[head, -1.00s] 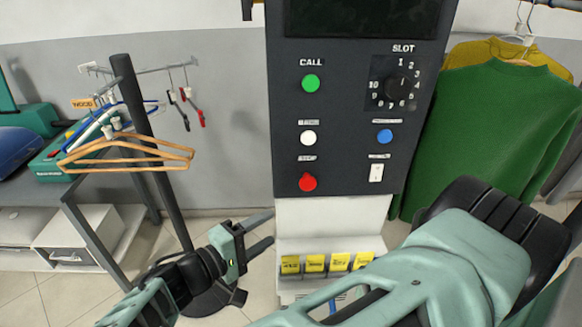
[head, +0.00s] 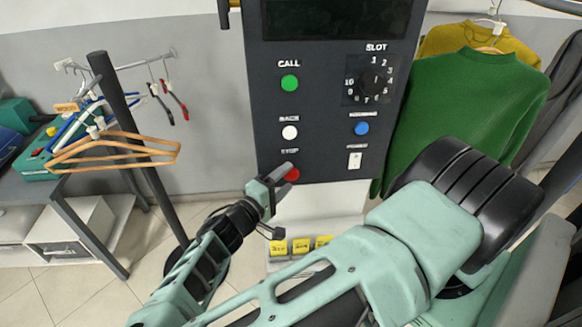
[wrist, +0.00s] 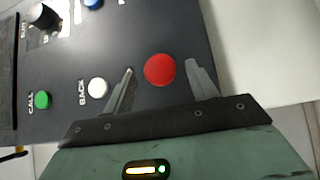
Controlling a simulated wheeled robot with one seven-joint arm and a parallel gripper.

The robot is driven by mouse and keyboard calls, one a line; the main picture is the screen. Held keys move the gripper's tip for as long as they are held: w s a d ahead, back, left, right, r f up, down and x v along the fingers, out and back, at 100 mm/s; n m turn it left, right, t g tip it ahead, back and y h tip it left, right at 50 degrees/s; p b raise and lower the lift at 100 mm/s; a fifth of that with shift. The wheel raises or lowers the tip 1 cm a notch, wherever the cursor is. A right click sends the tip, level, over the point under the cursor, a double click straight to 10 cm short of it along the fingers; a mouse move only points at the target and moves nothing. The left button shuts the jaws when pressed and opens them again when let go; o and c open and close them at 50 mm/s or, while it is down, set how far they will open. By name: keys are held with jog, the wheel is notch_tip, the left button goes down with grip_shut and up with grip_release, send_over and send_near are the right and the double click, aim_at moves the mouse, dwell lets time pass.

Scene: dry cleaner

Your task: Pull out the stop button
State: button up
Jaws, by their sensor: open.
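The red stop button (head: 291,174) is at the lower left of the dark control panel (head: 330,100), under its STOP label. In the wrist view the round red button (wrist: 160,70) lies between my two open fingers, with panel surface showing on both sides of it. My gripper (head: 278,178) is open at the panel's lower left edge, and its fingers partly cover the button in the head view. Whether a finger touches the button I cannot tell.
Near the button are a white BACK button (head: 290,132), a green CALL button (head: 290,83), a blue button (head: 362,128), a white switch (head: 354,160) and a slot dial (head: 374,83). A hanger stand (head: 130,130) is left; a green sweater (head: 470,115) hangs right.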

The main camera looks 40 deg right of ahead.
aim_at(288, 177)
jog(key=shift+w+d+p, duration=0.15)
jog(key=shift+d+p, duration=0.1)
jog(key=shift+d, duration=0.5)
jog(key=shift+w+d+p, duration=0.15)
jog(key=shift+d+p, duration=0.05)
jog(key=shift+d, duration=0.55)
grip_shut()
jog(key=shift+s+a+f+b, duration=0.1)
jog(key=shift+s+a+b, duration=0.4)
jog(key=shift+s, duration=0.25)
grip_release()
